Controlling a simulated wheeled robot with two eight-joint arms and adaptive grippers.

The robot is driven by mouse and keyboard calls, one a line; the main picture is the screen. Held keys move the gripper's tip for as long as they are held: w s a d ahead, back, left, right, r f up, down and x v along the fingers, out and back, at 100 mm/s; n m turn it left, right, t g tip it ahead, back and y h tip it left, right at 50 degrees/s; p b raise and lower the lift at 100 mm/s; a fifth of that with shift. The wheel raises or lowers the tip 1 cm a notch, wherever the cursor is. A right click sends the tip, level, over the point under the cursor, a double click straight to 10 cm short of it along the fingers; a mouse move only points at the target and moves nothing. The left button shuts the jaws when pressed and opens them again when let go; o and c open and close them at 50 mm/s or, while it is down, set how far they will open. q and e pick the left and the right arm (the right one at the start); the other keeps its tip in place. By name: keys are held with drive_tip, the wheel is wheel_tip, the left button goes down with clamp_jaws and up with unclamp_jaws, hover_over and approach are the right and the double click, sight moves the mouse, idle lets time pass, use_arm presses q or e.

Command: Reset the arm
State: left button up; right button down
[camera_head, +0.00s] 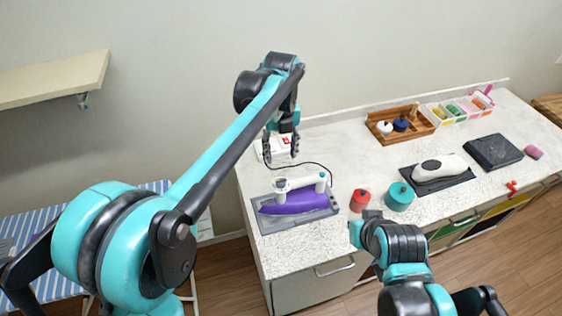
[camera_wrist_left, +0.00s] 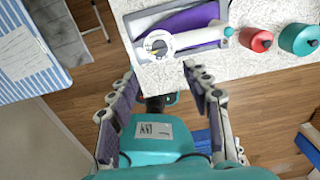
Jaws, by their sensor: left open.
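My left arm comes in from the left and reaches up over the counter. My left gripper (camera_head: 281,148) hangs down near the back left of the counter, above and behind the purple iron. In the left wrist view its two fingers (camera_wrist_left: 160,76) are spread apart with nothing between them. The purple iron (camera_head: 300,201) rests on a grey tray (camera_head: 275,225), apart from the fingers. It also shows at the top of the left wrist view (camera_wrist_left: 200,25). My right arm shows at the bottom right of the head view, but its gripper cannot be made out.
A red container (camera_head: 360,200) and a teal container (camera_head: 400,197) stand right of the iron. A white appliance (camera_head: 440,167), a wooden tray (camera_head: 386,137) and a dark folded item (camera_head: 493,152) are farther right. A striped ironing board (camera_wrist_left: 30,50) is at left.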

use_arm(q)
drive_tip(key=shift+r, duration=0.35)
drive_tip(key=s+a+f+n+t+b, duration=0.3)
drive_tip(key=s+a+f+n+b, duration=0.2)
drive_tip(key=n, duration=1.1)
drive_tip(key=s+a+f+n+t+b, duration=0.4)
drive_tip(key=s+a+f+n+b, duration=0.2)
drive_tip(key=s+a+f+n, duration=0.6)
drive_tip(key=s+n, duration=0.2)
drive_tip(key=n, duration=0.2)
drive_tip(key=shift+a+f+n, duration=0.25)
drive_tip(key=shift+f+n, duration=0.05)
drive_tip(key=shift+n, duration=0.1)
